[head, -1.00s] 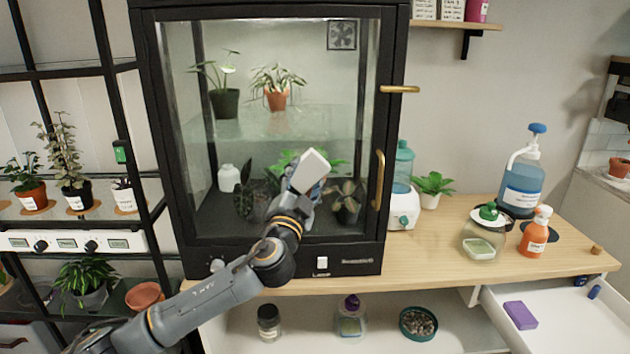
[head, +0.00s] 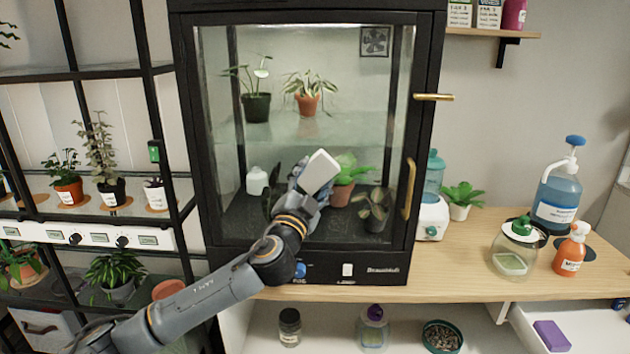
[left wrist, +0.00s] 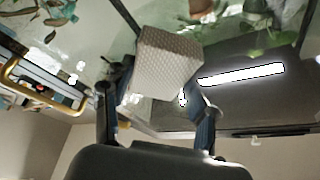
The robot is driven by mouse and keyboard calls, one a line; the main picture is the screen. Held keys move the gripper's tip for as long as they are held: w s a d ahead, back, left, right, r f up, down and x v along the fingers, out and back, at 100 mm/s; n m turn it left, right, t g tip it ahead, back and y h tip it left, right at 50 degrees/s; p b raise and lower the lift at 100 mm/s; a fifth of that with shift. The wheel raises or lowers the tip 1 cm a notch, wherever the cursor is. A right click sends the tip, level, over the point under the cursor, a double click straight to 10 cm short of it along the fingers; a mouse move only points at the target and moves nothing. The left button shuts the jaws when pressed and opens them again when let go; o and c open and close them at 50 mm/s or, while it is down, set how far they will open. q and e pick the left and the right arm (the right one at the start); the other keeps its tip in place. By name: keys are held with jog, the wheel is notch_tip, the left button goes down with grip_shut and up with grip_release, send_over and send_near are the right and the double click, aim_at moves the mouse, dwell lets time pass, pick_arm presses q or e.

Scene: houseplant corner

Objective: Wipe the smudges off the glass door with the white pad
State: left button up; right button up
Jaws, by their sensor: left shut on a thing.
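The door looks shut. Pale hazy patches show on the glass in the wrist view, but I cannot tell smudges from reflections. My right gripper is not in view.
The brass door handle (head: 409,188) sticks out at the door's right edge, with a brass bar (head: 433,97) above it. A black plant rack (head: 110,75) stands left. A blue pump bottle (head: 556,195), a glass jar (head: 512,250) and an orange bottle (head: 571,250) stand on the counter at right.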

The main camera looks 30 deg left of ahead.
aim_at(337, 171)
pick_arm(q)
jog(key=shift+r, duration=0.65)
jog(key=shift+w+d+p, duration=0.15)
jog(key=shift+w+d, duration=0.3)
jog(key=shift+d, duration=0.25)
jog(key=shift+w+d+p, duration=0.15)
jog(key=shift+w+d, duration=0.3)
jog(key=shift+d, duration=0.25)
jog(key=shift+w+d, duration=0.3)
jog(key=shift+d, duration=0.25)
jog(key=shift+w+d+f, duration=0.1)
jog(key=shift+w+d, duration=0.35)
jog(key=shift+d, duration=0.3)
jog(key=shift+w+d+b, duration=0.1)
jog(key=shift+w+d, duration=0.4)
jog(key=shift+d, duration=0.3)
jog(key=shift+w+d+b, duration=0.15)
jog(key=shift+w+d, duration=0.3)
jog(key=shift+d, duration=0.4)
jog(key=shift+w+d+b, duration=0.1)
jog(key=shift+w+d, duration=0.4)
jog(key=shift+d, duration=0.3)
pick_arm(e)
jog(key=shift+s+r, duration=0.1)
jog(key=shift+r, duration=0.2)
pick_arm(q)
jog(key=shift+a, duration=0.15)
